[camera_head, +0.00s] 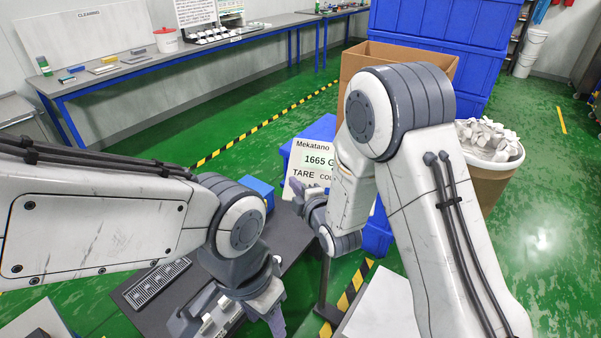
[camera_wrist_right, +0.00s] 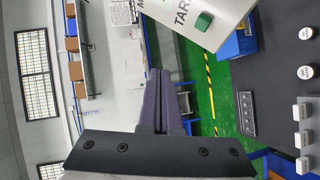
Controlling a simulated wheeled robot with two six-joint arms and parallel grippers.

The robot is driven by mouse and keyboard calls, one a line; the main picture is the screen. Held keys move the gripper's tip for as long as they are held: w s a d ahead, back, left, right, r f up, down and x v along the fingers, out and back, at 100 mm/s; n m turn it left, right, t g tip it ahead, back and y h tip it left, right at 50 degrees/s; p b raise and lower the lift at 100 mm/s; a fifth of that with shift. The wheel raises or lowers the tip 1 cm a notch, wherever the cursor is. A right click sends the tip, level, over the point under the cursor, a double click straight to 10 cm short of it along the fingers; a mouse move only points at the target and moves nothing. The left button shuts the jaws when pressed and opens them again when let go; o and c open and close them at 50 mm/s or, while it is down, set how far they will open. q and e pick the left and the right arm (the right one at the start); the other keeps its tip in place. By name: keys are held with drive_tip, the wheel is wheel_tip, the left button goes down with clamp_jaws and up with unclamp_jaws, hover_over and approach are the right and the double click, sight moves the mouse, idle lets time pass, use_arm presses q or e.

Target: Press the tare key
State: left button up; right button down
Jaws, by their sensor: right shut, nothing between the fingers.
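The scale's display panel (camera_head: 316,160) reads Mekatano, 1665 G, TARE and a partly hidden COUNT in the head view. My right gripper (camera_head: 297,192) is shut and empty at its lower left, partly covering it. In the right wrist view the shut fingertips (camera_wrist_right: 160,72) point toward the panel (camera_wrist_right: 228,14), with a visible offset in the picture. A green key (camera_wrist_right: 203,21) stands out beside the cut-off TARE lettering. The fingertips appear apart from the key. My left gripper (camera_head: 230,322) is open above the dark table, its fingers spread.
The dark table (camera_head: 127,298) carries a black slotted strip (camera_head: 156,284) and small white blocks (camera_wrist_right: 302,138). Blue crates (camera_head: 440,25), a cardboard box (camera_head: 400,52) and a drum of white pieces (camera_head: 488,175) stand behind and right. Green floor is open at the right.

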idle(0.3)
drive_tip(key=w+d+f+b, duration=0.1)
drive_tip(key=w+f+b, duration=0.3)
drive_tip(key=w+f, duration=0.2)
drive_tip(key=shift+d, duration=0.35)
drive_tip(key=shift+f, duration=0.1)
idle(1.9)
drive_tip(key=shift+w+d+f+b, duration=0.1)
drive_tip(key=shift+w+f+b, duration=0.2)
drive_tip(key=shift+b, duration=0.45)
drive_tip(key=shift+w+f+b, duration=0.25)
drive_tip(key=shift+b, duration=0.15)
idle(0.5)
drive_tip(key=shift+s+r, duration=0.55)
